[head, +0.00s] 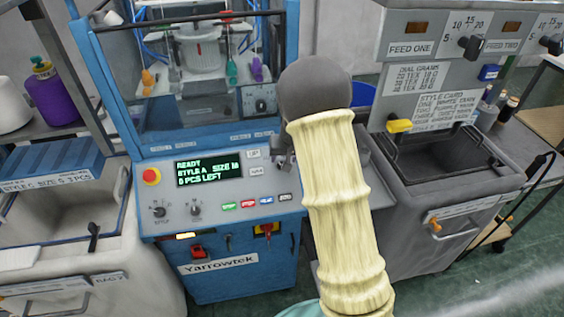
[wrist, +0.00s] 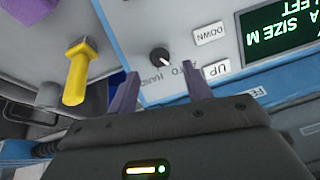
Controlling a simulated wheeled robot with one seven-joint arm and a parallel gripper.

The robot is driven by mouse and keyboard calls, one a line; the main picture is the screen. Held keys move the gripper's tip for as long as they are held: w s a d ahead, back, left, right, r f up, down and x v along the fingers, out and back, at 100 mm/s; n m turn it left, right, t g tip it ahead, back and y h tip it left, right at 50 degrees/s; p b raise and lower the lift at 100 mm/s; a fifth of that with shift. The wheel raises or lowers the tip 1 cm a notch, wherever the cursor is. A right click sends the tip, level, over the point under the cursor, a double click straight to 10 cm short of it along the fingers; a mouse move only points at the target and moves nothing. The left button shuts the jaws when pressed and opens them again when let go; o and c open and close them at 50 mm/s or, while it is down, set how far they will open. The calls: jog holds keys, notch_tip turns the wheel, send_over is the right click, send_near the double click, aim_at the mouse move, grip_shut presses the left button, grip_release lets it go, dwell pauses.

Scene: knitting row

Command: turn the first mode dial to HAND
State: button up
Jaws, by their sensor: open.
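In the wrist view a small black mode dial (wrist: 160,55) sits on the light panel, which appears upside down, beside the printed words AUTO and HAND. Its pale pointer mark seems to lean toward AUTO. My gripper (wrist: 161,87) is open, its two purple-grey fingers apart, with the dial between and just beyond their tips. It does not appear to touch the dial. In the head view my gripper (head: 279,146) is partly hidden by my arm at the panel's right edge, and this dial cannot be made out.
The green display (head: 208,169) reads READY, STYLE A. Two other knobs, a red button (head: 151,176) and several coloured buttons lie left on the panel. A glazed guard stands above. A yellow handle (wrist: 77,72) is near the left finger. A grey bin (head: 449,160) stands right.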

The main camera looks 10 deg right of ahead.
aim_at(281, 164)
jog(key=x, duration=0.5)
jog(key=shift+p, duration=0.3)
jog(key=c, duration=1)
